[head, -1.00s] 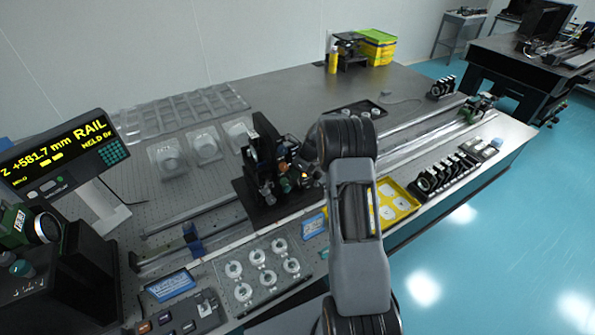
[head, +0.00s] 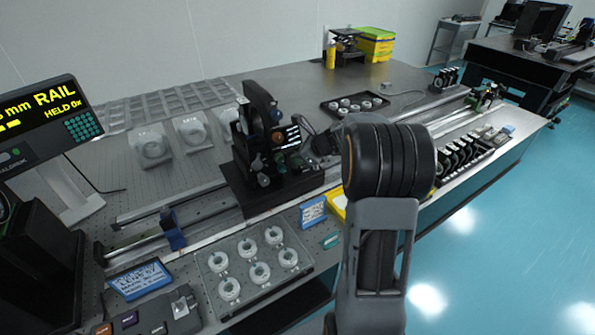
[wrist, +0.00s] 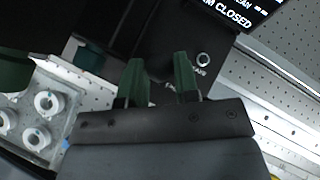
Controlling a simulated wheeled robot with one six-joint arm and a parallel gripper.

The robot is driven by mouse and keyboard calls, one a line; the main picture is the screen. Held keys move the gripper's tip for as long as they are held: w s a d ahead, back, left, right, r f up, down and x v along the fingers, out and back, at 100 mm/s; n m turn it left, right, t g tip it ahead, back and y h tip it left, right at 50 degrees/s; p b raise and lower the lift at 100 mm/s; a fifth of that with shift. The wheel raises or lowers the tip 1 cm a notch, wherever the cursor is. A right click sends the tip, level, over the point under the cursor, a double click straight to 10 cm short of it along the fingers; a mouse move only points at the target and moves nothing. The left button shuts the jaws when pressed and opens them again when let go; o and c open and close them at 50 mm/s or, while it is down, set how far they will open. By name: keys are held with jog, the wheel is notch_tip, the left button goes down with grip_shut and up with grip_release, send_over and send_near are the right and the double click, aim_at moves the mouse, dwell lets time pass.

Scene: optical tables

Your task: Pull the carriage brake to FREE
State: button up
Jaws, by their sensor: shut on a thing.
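The dark carriage (head: 240,190) stands on the long rail in the head view, with an upright black plate and optics on it. My gripper (wrist: 160,78) shows in the wrist view as two green fingers a little apart, closed about a dark part between them at the carriage. That part looks like the brake's handle, but it is mostly hidden by the fingers and dark against dark. In the head view my arm hides most of the gripper. The readout (head: 45,110) shows RAIL and HELD.
A clear tray of round mounts (head: 215,262) lies in front of the carriage, beside a blue sign (head: 312,212). A blue clamp (head: 172,230) sits on the rail at left. A row of dark mounts (head: 470,152) stands at right. The floor at right is clear.

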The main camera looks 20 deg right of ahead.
aim_at(305, 179)
jog(key=s+f+t+b, duration=0.1)
jog(key=t+b, duration=0.1)
jog(key=b, duration=0.4)
jog(key=s+t+b, duration=0.1)
jog(key=b, duration=0.5)
jog(key=shift+s+d+f+n+t+y+b, duration=0.15)
jog(key=shift+f+n+t+y+b, duration=0.25)
jog(key=t+b, duration=0.1)
jog(key=b, duration=0.3)
jog(key=shift+s+t+y+b, duration=0.3)
jog(key=shift+s+y+b, duration=0.05)
jog(key=shift+y+b, duration=0.05)
jog(key=shift+r+b, duration=0.15)
jog(key=shift+b, duration=0.15)
jog(key=o, duration=0.6)
jog(key=shift+s, duration=0.1)
jog(key=shift+o, duration=0.2)
jog(key=shift+d+n, duration=0.1)
jog(key=shift+n, duration=0.2)
jog(key=p+v, duration=0.2)
jog(key=v, duration=1.1)
jog(key=shift+s, duration=0.45)
